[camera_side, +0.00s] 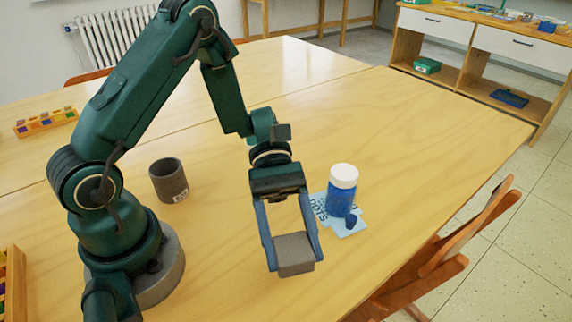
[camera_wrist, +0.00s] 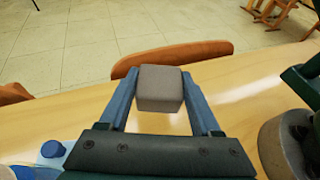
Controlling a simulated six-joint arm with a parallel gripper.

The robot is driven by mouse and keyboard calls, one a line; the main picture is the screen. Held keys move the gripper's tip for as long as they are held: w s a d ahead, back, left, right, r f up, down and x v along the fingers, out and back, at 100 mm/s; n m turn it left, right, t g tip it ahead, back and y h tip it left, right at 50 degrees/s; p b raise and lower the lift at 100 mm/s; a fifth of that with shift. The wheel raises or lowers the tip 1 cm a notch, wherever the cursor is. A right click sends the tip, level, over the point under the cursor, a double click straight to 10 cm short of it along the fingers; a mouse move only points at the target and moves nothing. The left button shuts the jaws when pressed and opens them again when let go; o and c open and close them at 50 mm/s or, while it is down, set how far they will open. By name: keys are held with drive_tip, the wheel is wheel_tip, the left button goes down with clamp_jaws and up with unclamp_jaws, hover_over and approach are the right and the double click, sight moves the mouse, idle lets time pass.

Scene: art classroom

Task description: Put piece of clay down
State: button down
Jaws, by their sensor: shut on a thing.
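The piece of clay (camera_side: 295,255) is a grey-brown block. My gripper (camera_side: 293,246) is shut on it, with a blue finger on each side. In the side view the block hangs at the fingertips over the front part of the wooden table (camera_side: 400,140); I cannot tell exactly how high it is above the top. The wrist view also shows the clay (camera_wrist: 160,87) between the two fingers (camera_wrist: 160,95), near the table's edge in that picture.
A blue jar with a white lid (camera_side: 342,190) and a small blue cap (camera_side: 351,221) stand on light-blue paper (camera_side: 350,231), right of my gripper. A grey cup (camera_side: 169,181) stands left. A wooden chair (camera_side: 450,250) is at the table's right edge. The table's far right is clear.

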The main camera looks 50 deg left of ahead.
sight(297, 288)
drive_tip(key=shift+s+d+f, duration=0.1)
drive_tip(key=shift+d+f, duration=0.3)
drive_tip(key=shift+d, duration=0.2)
drive_tip(key=shift+s+d+f, duration=0.1)
drive_tip(key=shift+d+f, duration=0.3)
drive_tip(key=shift+d, duration=0.15)
drive_tip(key=shift+f, duration=1.9)
drive_tip(key=shift+f, duration=0.1)
drive_tip(key=shift+c, duration=0.4)
unclamp_jaws()
